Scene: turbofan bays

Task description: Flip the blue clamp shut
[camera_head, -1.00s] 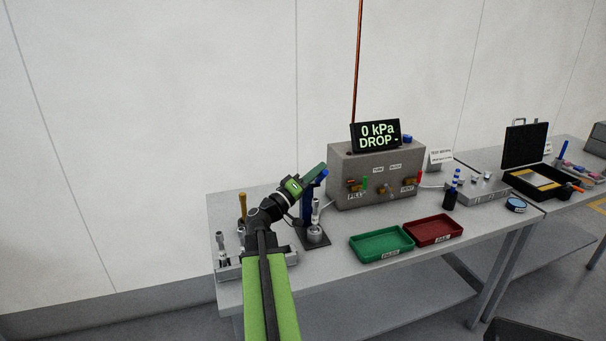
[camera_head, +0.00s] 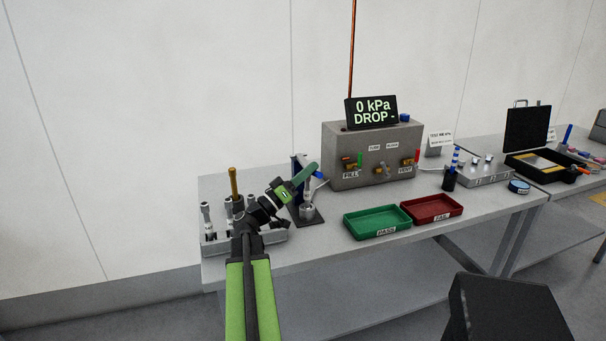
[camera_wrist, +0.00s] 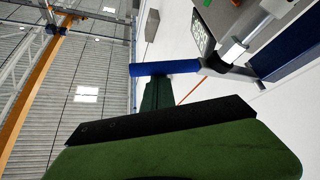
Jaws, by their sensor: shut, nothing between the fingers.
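The blue clamp stands on a dark base (camera_head: 309,220) on the bench, with a silver cylinder (camera_head: 307,210) in it. Its blue upright (camera_head: 297,170) is partly hidden behind my gripper in the head view. My gripper (camera_head: 312,170) is shut and empty, with its green fingers beside the top of the clamp. In the wrist view, the blue clamp handle (camera_wrist: 165,68) lies across the picture just beyond the fingertips (camera_wrist: 157,88). It joins a metal link at its right end. I cannot tell whether the fingers touch the handle.
A grey test box (camera_head: 372,160) with a display (camera_head: 371,112) stands right of the clamp. Green (camera_head: 377,222) and red (camera_head: 432,208) trays lie in front. A grey rack with metal fittings (camera_head: 265,239) is at the left. A dark box (camera_head: 505,310) stands at lower right.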

